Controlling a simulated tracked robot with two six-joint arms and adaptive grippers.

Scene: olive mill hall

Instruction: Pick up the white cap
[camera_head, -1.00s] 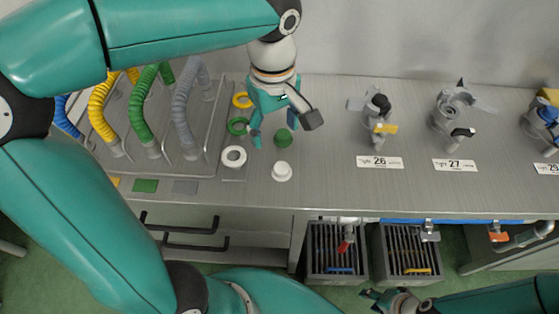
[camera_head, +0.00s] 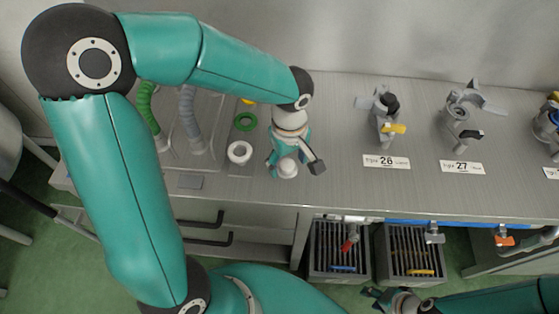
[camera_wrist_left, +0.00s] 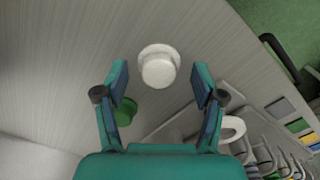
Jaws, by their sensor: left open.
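The white cap (camera_head: 287,168) stands on the grey metal bench, a round stepped piece with a wider flange. In the left wrist view the white cap (camera_wrist_left: 159,68) lies just ahead of the fingertips, near the middle of the gap. My left gripper (camera_head: 287,160) is open and empty above the cap; it also shows in the wrist view (camera_wrist_left: 161,84). I cannot tell whether the fingers touch the cap. My right gripper (camera_head: 377,296) is at the bottom edge of the head view, below the bench front; its jaws are unclear.
A green cap (camera_wrist_left: 125,111) stands close by the left finger in the wrist view. Grey valve fittings (camera_head: 384,122) stand farther right. The bench between is clear.

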